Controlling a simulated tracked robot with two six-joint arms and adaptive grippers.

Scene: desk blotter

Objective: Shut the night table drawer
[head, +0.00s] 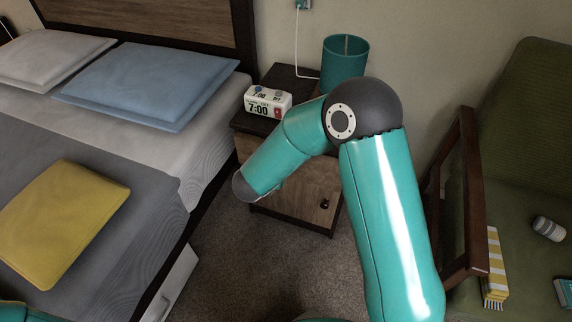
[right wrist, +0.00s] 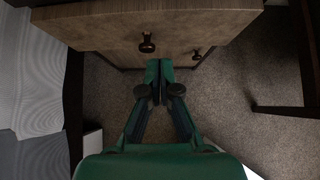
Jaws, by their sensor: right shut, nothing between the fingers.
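The night table (head: 243,121) has a dark top and brown wood fronts, and stands right of the bed. My right arm covers much of its front in the head view. In the right wrist view the upper drawer front (right wrist: 200,25) with a dark knob (right wrist: 147,43) appears to stand out past the lower front, which has its own knob (right wrist: 196,54). How far it stands out is unclear. My right gripper (right wrist: 159,64) is shut and empty, its tips just below the upper knob in the picture; contact cannot be told. My left gripper is out of view.
A white clock (head: 268,101) and a teal lamp (head: 345,62) stand on the night table. The bed (head: 200,160) is at the left. A green armchair (head: 520,110) with a dark wooden arm is at the right. Carpet (head: 265,265) lies clear in front.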

